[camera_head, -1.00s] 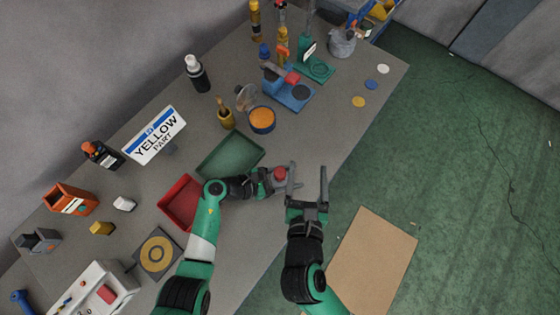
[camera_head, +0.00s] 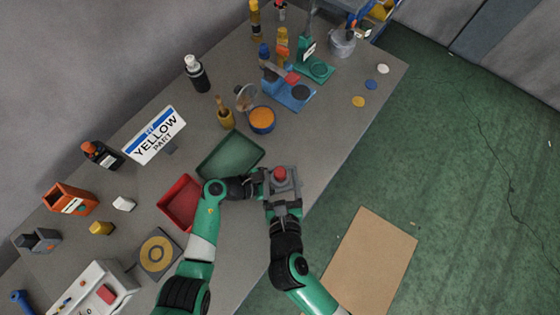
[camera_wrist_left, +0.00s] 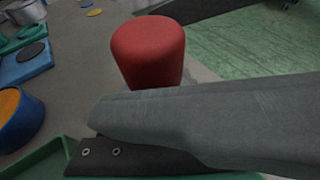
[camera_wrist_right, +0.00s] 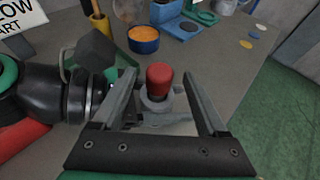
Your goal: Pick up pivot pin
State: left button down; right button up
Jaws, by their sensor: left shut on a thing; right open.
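The pivot pin, with a red cap and a grey base, is held by my left gripper (camera_head: 268,183). Its red cap (camera_head: 280,173) faces up in the head view. In the left wrist view the cap (camera_wrist_left: 148,50) stands just past a large grey finger, which hides the lower part. My right gripper (camera_head: 284,190) is open at the same spot. In the right wrist view its two fingers (camera_wrist_right: 164,92) reach out on either side of the pin (camera_wrist_right: 159,76), with the left gripper coming in from the left. I cannot tell whether the right fingers touch the pin.
A green tray (camera_head: 230,157) and a red tray (camera_head: 178,203) lie beside the left arm. A YELLOW PART sign (camera_head: 155,136), a blue tin with orange inside (camera_head: 262,120) and a blue fixture (camera_head: 292,93) stand farther back. The table's right edge is close to both grippers.

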jog(key=x, duration=0.5)
grip_shut()
